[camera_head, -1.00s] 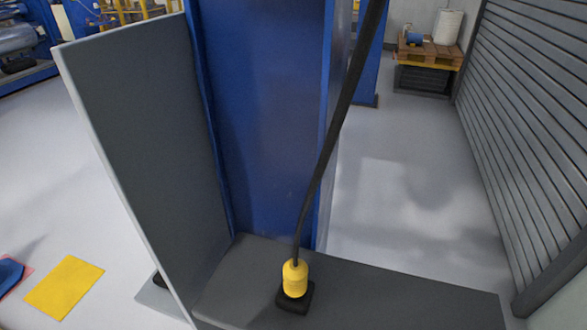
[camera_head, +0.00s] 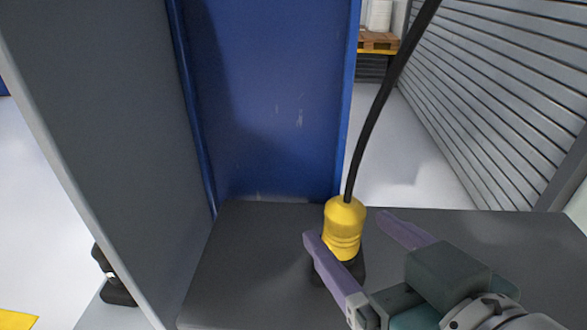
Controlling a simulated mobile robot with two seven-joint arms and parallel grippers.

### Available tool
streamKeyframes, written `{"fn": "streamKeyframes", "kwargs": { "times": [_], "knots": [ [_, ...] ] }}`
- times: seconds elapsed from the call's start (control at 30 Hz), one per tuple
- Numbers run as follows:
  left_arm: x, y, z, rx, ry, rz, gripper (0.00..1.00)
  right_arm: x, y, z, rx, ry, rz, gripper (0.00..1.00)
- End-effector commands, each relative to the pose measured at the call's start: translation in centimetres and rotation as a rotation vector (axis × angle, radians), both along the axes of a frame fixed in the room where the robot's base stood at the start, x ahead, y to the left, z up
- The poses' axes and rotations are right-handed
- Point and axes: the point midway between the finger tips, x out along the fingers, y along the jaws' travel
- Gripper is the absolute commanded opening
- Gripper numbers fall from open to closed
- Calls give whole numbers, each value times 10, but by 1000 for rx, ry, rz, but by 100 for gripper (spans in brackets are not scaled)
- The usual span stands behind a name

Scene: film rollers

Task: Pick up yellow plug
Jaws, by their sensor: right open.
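The yellow plug (camera_head: 343,222) stands upright on a black base (camera_head: 350,270) on the dark grey shelf (camera_head: 250,265). A black cable (camera_head: 378,105) rises from its top toward the upper right. My right gripper (camera_head: 345,227) comes in from the lower right with two purple fingers. It is open. The left finger overlaps the lower front of the plug in the picture, and the other finger lies to the plug's right. I cannot tell whether either finger touches it. The left gripper is not in view.
A tall grey panel (camera_head: 100,140) stands at the left of the shelf. A blue column (camera_head: 270,100) rises behind it. A ribbed grey shutter (camera_head: 500,90) is at the right, and a wooden pallet (camera_head: 378,41) is at the back. The shelf is bare around the plug.

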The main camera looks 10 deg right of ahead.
Motion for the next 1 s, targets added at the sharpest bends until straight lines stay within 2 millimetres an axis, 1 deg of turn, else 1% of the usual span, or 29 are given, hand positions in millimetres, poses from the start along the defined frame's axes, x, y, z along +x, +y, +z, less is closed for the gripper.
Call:
{"fn": "streamKeyframes", "kwargs": {
  "times": [0.03,0.1,0.27,0.37,0.5,0.6,0.7,0.93,1.0],
  "knots": [
    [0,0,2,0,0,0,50,8,1,0,-3,-2,0,86],
    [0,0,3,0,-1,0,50,16,2,-4,-2,-1,0,86],
    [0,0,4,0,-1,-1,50,26,2,-8,-2,1,-2,86],
    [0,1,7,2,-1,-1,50,36,0,-10,-3,1,-2,86],
    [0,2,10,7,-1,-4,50,57,-3,-16,-4,1,-2,86],
    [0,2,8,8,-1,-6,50,68,-1,-22,-1,1,-3,86],
    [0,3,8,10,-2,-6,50,74,-1,-25,-2,3,-2,86],
    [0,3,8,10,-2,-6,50,74,0,-25,-1,3,-3,86],
    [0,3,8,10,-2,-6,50,74,0,-25,0,3,-3,78]
  ]
}}
